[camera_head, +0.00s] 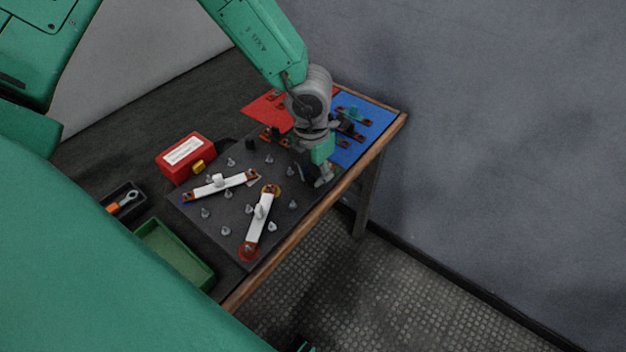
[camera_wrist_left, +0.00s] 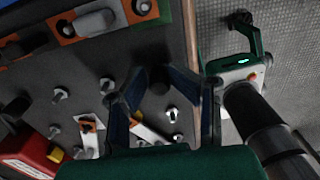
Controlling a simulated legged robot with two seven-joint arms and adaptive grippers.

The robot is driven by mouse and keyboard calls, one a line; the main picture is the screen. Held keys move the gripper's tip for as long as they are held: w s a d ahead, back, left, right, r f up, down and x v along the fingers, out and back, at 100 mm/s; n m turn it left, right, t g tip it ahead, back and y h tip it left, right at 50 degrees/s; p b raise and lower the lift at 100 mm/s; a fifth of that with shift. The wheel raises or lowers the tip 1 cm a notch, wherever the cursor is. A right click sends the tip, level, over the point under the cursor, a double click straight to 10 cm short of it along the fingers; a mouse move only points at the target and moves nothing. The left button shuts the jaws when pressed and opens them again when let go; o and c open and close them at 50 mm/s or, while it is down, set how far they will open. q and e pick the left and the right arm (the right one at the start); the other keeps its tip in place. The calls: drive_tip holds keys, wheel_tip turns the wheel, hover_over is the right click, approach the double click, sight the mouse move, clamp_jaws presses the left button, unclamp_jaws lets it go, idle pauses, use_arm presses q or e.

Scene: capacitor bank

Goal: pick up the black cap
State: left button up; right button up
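My left gripper (camera_head: 318,178) is low over the dark board near the table's front edge. In the left wrist view its two fingers (camera_wrist_left: 152,88) stand apart, with a dark rounded thing (camera_wrist_left: 159,78) showing between and beyond them. It may be a black cap; I cannot tell whether the fingers touch it. In the head view the gripper hides this spot. Another small black upright piece (camera_head: 250,144) stands at the board's back edge near the red box. My right gripper (camera_wrist_left: 246,38) shows at the top right of the left wrist view, off the table; its finger opening is unclear.
The board (camera_head: 232,210) carries several grey studs and two white bars (camera_head: 262,218). A red box (camera_head: 185,158), a green tray (camera_head: 172,252) and a black bin (camera_head: 122,203) line the back and left. Red (camera_head: 262,108) and blue (camera_head: 376,124) mats lie beyond. A wall stands behind.

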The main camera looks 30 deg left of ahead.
sight(314, 177)
use_arm(q)
drive_tip(key=shift+o, duration=1.3)
drive_tip(key=shift+s+a+f, duration=0.1)
drive_tip(key=shift+a+f, duration=0.15)
drive_tip(key=shift+a, duration=0.5)
drive_tip(key=shift+o, duration=0.9)
drive_tip(key=d, duration=0.2)
drive_tip(key=shift+d+r, duration=0.2)
drive_tip(key=shift+d, duration=0.1)
drive_tip(key=c, duration=0.5)
drive_tip(key=shift+a+f, duration=0.1)
drive_tip(key=shift+a, duration=0.75)
drive_tip(key=shift+c, duration=0.4)
drive_tip(key=shift+d+r, duration=0.2)
drive_tip(key=shift+d, duration=0.3)
drive_tip(key=r, duration=0.3)
drive_tip(key=r+p, duration=0.1)
drive_tip(key=r, duration=0.2)
drive_tip(key=r+p, duration=0.1)
drive_tip(key=r, duration=0.2)
drive_tip(key=shift+a+r, duration=0.15)
drive_tip(key=shift+a, duration=0.1)
drive_tip(key=shift+d+r, duration=0.2)
drive_tip(key=shift+r, duration=0.05)
use_arm(e)
wheel_tip(314, 177, up, 2)
drive_tip(key=shift+d+r, duration=0.1)
drive_tip(key=shift+r, duration=0.05)
